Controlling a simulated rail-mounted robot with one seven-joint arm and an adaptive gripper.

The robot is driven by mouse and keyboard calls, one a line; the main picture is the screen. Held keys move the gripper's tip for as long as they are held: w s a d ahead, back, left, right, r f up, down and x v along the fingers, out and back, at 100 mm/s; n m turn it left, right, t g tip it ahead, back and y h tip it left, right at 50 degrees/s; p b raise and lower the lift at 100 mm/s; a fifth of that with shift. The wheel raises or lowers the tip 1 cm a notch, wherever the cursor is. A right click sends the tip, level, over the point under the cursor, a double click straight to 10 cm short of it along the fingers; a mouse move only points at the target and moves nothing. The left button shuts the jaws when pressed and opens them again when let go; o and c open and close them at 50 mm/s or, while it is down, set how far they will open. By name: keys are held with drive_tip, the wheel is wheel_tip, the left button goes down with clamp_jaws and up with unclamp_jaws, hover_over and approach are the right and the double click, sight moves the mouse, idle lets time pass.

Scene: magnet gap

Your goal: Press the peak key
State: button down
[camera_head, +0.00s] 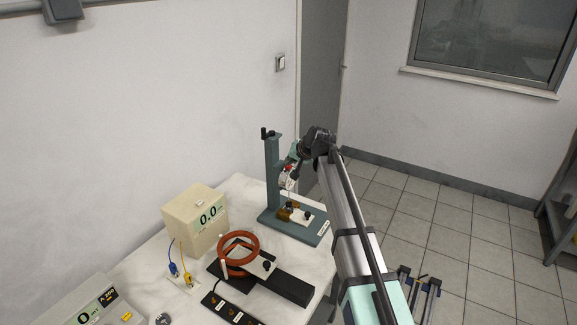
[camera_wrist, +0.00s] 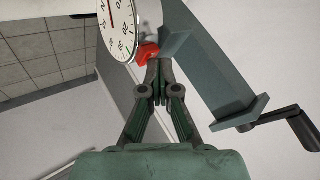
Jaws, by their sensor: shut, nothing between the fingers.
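A teal test stand (camera_head: 271,165) with a crank at its top stands at the table's far end. A round white dial gauge (camera_wrist: 119,22) shows at the top of the wrist view, with a red part (camera_wrist: 147,51) at its edge. I cannot read a label on the red part, so I cannot tell if it is the peak key. My gripper (camera_head: 288,172) is at the stand's column, and in the wrist view its shut, empty fingertips (camera_wrist: 157,66) are close to the red part. Whether they touch it is unclear. A meter (camera_head: 88,309) at lower left has a small yellow key (camera_head: 127,317).
The stand's crank (camera_wrist: 293,122) is right of my fingers.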

drive_tip(key=shift+r+p, duration=0.3)
drive_tip(key=shift+r, duration=0.5)
drive_tip(key=shift+r+p, duration=1.1)
drive_tip(key=shift+r, duration=1.4)
